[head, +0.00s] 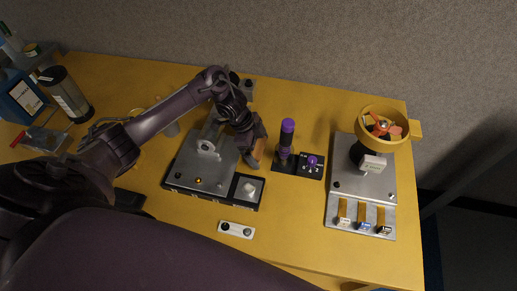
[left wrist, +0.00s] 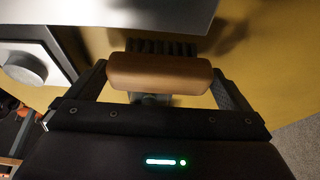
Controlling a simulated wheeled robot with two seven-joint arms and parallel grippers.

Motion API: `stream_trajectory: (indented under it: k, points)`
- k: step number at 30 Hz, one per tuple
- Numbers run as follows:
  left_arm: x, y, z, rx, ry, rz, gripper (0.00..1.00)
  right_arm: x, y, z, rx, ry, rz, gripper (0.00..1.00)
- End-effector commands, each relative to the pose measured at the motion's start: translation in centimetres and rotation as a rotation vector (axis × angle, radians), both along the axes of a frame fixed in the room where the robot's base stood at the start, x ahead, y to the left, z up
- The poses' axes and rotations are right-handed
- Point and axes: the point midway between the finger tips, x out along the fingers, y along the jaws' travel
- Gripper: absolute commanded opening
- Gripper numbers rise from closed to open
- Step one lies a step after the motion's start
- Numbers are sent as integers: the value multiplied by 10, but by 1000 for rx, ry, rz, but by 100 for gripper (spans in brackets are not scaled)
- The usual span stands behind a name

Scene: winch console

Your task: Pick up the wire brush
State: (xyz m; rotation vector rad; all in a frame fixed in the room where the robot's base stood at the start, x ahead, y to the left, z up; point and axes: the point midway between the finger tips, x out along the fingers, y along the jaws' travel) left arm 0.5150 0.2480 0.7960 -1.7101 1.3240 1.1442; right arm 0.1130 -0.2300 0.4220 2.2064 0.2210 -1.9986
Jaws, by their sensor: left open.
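The wire brush (left wrist: 160,72) has a brown wooden back and dark bristles. In the left wrist view it lies crosswise between the two fingers of my left gripper (left wrist: 165,85), with its bristles on the far side. The fingers stand apart on either side of it, and I cannot tell whether either touches it. In the head view the brush (head: 256,152) shows as a brown edge under my left gripper (head: 251,138), beside the grey console plate. Much of the brush is hidden there by the gripper. My right gripper is not in view.
The grey winch console plate (head: 203,179) is close on the left of the brush. A purple-handled lever (head: 287,133) and purple knob (head: 311,161) stand close on the right. A panel with a yellow ring (head: 361,122) is further right.

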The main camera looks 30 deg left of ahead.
Motion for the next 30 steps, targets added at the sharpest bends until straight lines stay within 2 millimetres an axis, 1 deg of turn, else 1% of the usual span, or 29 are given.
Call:
stream_trajectory:
  k: [4,5,12,19,23,26,29,30]
  points:
    - [0,0,0,0,0,0,100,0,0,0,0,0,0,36]
    - [0,0,0,0,0,0,97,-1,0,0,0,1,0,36]
    - [0,0,0,0,0,0,66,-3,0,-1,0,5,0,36]
    - [0,0,1,-1,-1,0,66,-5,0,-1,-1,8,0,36]
    - [1,0,6,-1,-2,1,66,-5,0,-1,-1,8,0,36]
    - [1,0,15,-1,-4,-1,66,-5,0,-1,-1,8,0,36]
    - [1,1,30,0,-5,-1,66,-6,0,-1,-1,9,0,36]
    - [2,1,38,0,-7,0,66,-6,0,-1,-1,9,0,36]
